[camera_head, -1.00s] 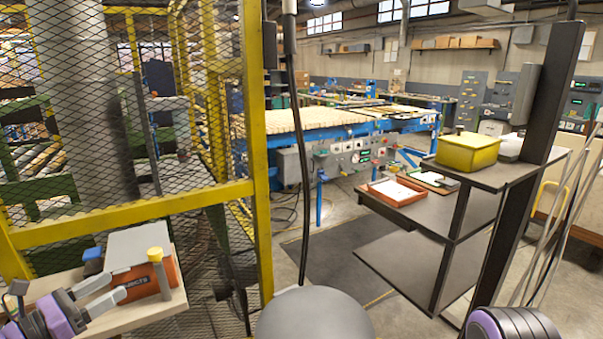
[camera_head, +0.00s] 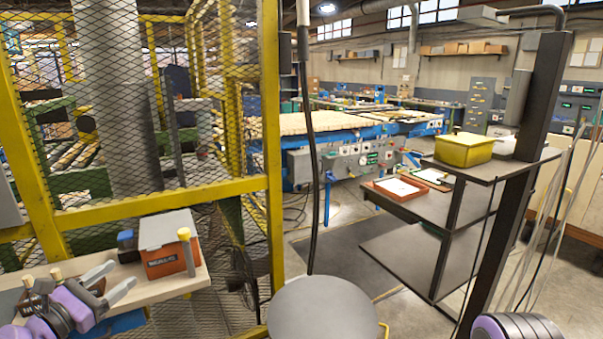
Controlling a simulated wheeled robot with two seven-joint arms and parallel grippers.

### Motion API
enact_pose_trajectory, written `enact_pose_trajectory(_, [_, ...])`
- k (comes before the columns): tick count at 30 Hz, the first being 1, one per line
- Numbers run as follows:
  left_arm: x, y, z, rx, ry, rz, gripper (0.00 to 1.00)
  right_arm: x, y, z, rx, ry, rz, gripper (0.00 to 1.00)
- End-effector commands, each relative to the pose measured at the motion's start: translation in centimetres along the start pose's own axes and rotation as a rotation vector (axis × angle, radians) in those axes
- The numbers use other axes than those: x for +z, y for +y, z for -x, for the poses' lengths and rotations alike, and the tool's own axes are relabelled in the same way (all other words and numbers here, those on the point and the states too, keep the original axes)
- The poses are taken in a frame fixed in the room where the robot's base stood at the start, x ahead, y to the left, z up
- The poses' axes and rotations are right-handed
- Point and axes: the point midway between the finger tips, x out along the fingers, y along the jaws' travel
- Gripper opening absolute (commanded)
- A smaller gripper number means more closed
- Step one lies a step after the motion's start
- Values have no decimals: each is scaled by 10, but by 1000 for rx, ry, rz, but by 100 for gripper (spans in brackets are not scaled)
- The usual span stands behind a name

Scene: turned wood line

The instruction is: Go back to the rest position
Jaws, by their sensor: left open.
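My left gripper (camera_head: 109,283) is at the lower left of the head view, over a light wooden shelf board (camera_head: 202,279). Its two grey fingers are apart and nothing shows between them. An orange box with a grey lid (camera_head: 168,257) stands on the board, to the right of the fingertips and apart from them. My right gripper is not in view; only a purple and black part of my right arm (camera_head: 517,328) shows at the bottom right.
A yellow-framed mesh fence (camera_head: 272,170) stands behind the board. A round grey stool top (camera_head: 322,308) is at the bottom middle. A dark shelf stand (camera_head: 478,170) with a yellow bin (camera_head: 463,150) is on the right. Open floor lies between the fence and the stand.

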Motion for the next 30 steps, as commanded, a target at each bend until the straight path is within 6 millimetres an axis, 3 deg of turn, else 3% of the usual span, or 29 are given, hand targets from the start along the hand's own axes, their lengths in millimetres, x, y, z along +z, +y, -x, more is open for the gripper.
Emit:
enact_pose_trajectory(5, [-13, -33, -25, 16, 113, -175, 63, 1, 0, 0, 1, -1, 0, 0])
enact_pose_trajectory(8, [-34, -70, -38, -27, 221, -306, 63, 1, 0, -1, 1, -1, 0, 0])
enact_pose_trajectory(11, [-65, -117, -42, -111, 348, -457, 63, 1, 0, -2, 0, -1, 0, 0])
enact_pose_trajectory(14, [-108, -174, -30, -248, 497, -645, 63, 2, 0, -3, 0, -1, 0, 0])
enact_pose_trajectory(17, [-159, -234, 9, -447, 660, -875, 63, 2, 0, -4, 0, -1, 0, 0])
enact_pose_trajectory(18, [-180, -255, 32, -538, 721, -973, 63, 3, 0, -5, 1, -1, 0, 0])
enact_pose_trajectory(21, [-221, -291, 96, -774, 843, -1216, 63, 3, 0, -7, 0, -1, 0, 0])
enact_pose_trajectory(24, [-248, -309, 164, -1010, 917, -1440, 63, 4, 0, -8, 0, -1, 0, 0])
enact_pose_trajectory(27, [-262, -315, 221, -1216, 934, -1609, 63, 4, -1, -10, 0, -1, 0, 0])
enact_pose_trajectory(30, [-269, -321, 257, -1391, 888, -1723, 63, 5, -1, -11, 0, -1, 0, 0])
